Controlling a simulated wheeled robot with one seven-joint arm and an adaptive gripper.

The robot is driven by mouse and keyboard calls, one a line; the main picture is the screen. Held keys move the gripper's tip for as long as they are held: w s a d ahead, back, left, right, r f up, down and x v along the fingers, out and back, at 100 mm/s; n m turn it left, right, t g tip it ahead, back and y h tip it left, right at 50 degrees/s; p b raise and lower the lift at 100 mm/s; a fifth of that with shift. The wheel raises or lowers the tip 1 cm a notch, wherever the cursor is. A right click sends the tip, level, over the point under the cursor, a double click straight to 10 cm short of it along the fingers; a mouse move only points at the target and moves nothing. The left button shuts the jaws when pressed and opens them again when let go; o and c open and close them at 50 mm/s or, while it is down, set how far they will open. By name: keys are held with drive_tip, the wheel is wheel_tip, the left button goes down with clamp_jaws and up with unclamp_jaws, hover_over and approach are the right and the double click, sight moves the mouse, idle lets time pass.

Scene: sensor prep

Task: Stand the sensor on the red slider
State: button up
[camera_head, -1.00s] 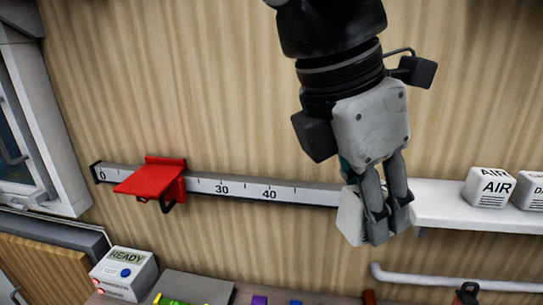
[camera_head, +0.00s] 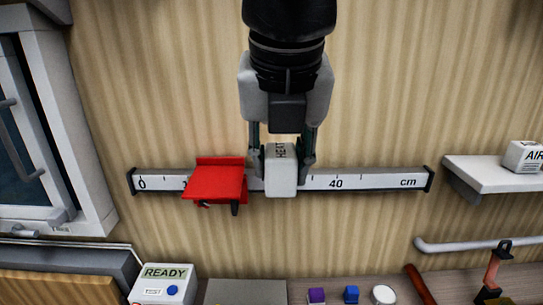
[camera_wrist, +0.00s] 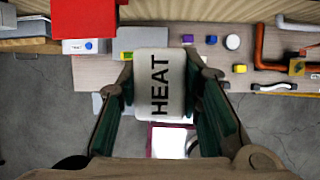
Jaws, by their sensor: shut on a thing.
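The sensor is a white block (camera_head: 281,177) marked HEAT. My gripper (camera_head: 281,165) is shut on it and holds it upright in front of the ruler rail. In the wrist view the sensor (camera_wrist: 159,84) sits between the two green-padded fingers (camera_wrist: 160,105), its HEAT face toward the camera. The red slider (camera_head: 217,182) is a flat red platform on the rail, just left of the sensor in the head view. Its top is bare. In the wrist view the slider (camera_wrist: 84,18) is at the upper left, apart from the sensor.
The ruler rail (camera_head: 378,182) runs along the wall. A white shelf (camera_head: 485,174) with an AIR block (camera_head: 524,156) is at the right. Below are a bench with a READY box (camera_head: 163,284), small coloured blocks and a handrail (camera_head: 475,244). A window (camera_head: 30,130) is at the left.

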drive_tip(key=w+a, duration=0.3)
drive_tip(key=a, duration=0.1)
drive_tip(key=w+a+f+p, duration=0.1)
drive_tip(key=w+a, duration=0.2)
drive_tip(key=a, duration=0.1)
drive_tip(key=w+a+p, duration=0.1)
drive_tip(key=w+a, duration=0.2)
drive_tip(key=shift+w+a+f, duration=0.2)
drive_tip(key=shift+a+f, duration=0.05)
drive_tip(key=shift+a, duration=0.15)
drive_tip(key=shift+f+p, duration=0.3)
drive_tip(key=shift+f, duration=1.45)
drive_tip(key=o, duration=1.2)
drive_tip(key=shift+f, duration=0.15)
